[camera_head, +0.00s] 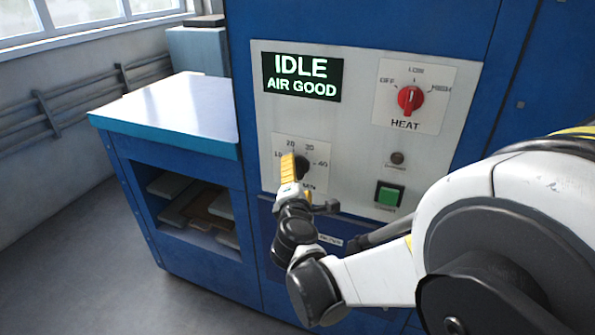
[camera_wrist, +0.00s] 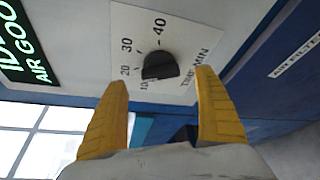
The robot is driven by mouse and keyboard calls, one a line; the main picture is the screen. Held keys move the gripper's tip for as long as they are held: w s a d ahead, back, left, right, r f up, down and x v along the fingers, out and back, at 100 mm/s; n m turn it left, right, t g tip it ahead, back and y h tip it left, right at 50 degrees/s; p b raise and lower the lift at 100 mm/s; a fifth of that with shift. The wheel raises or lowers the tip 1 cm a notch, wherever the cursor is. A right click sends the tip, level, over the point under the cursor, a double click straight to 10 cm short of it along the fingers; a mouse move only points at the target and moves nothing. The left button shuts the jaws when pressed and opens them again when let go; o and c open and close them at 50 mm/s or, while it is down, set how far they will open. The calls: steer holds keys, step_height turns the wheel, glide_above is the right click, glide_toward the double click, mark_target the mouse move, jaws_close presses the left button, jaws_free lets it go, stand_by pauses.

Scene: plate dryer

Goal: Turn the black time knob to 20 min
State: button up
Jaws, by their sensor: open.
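The black time knob (camera_head: 302,167) sits on a white dial plate marked 10, 20, 30 and 40, low on the left of the control panel. In the wrist view the knob (camera_wrist: 160,66) shows between and just beyond the two yellow fingertips. My gripper (camera_wrist: 162,78) is open, with one finger on each side of the knob in the picture and gaps visible. I cannot tell whether either finger touches it. In the head view my gripper (camera_head: 291,168) covers part of the knob and the dial. The knob's exact setting is unclear.
The display (camera_head: 302,77) reads IDLE, AIR GOOD. A red heat knob (camera_head: 410,99) is at upper right, its pale mark upward toward LOW. A green button (camera_head: 389,195) and a small round brown fitting (camera_head: 397,158) are below it. A blue-edged bench (camera_head: 165,112) stands left.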

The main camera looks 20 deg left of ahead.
steer(key=v, duration=0.6)
steer(key=shift+s, duration=0.3)
steer(key=shift+d+r, duration=0.1)
steer(key=shift+d, duration=0.1)
